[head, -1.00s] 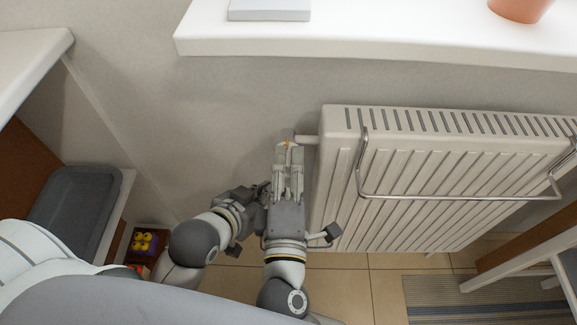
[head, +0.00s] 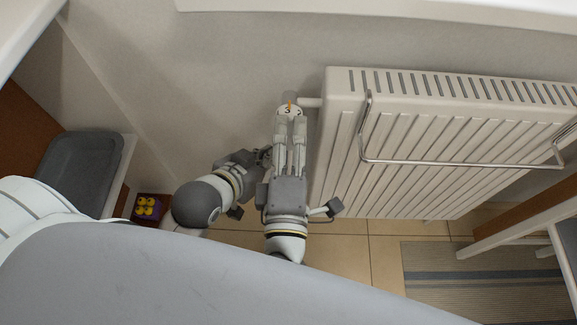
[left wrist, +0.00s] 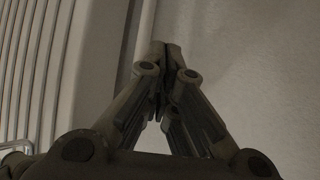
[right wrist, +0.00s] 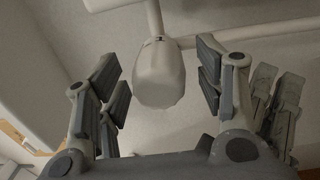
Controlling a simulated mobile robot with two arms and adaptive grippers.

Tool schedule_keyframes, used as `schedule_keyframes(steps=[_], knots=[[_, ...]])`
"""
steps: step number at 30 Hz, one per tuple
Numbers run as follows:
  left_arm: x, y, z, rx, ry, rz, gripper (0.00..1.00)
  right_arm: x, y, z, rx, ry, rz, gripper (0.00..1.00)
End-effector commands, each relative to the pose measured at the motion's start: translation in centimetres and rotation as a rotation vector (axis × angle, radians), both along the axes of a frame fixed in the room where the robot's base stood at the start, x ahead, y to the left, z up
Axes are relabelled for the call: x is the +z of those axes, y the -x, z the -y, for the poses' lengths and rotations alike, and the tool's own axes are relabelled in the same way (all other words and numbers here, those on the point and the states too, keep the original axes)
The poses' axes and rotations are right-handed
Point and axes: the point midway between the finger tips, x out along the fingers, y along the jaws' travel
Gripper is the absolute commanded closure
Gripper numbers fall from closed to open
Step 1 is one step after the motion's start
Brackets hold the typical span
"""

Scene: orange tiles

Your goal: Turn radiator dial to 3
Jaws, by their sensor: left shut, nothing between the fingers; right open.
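The white radiator dial (head: 290,111) sits on the pipe at the radiator's upper left corner. In the right wrist view the dial (right wrist: 159,76) hangs between the spread fingers, with a gap on both sides. My right gripper (head: 290,124) is open just below the dial. My left gripper (head: 264,157) is lower and to the left, beside the right gripper, partly hidden. In the left wrist view its fingertips (left wrist: 165,48) are together and empty.
The ribbed white radiator (head: 440,140) with a metal towel rail (head: 460,163) stands just right of my right gripper. A white sill (head: 400,15) juts out above. A grey tray (head: 80,170) is at the left. Bare wall lies left of the dial.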

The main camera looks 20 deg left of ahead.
Motion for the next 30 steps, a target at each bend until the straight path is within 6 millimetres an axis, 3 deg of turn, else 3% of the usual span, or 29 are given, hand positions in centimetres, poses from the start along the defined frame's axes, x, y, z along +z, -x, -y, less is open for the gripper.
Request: schedule_keyframes(steps=[9,15,26,30], knots=[[0.0,0.0,0.0,0.001,-0.001,0.000,1.00,-0.4,6.6,1.8,0.004,0.005,-0.002,0.38],[0.0,0.0,0.0,0.001,0.000,0.001,1.00,-0.4,9.1,2.5,0.002,0.003,-0.001,0.38],[0.0,0.0,0.0,0.001,0.000,0.001,1.00,-0.4,9.6,2.7,0.000,0.000,-0.001,0.38],[0.0,0.0,0.0,0.001,0.000,0.001,0.83,-0.7,9.2,3.1,-0.011,-0.011,-0.018,0.38]])
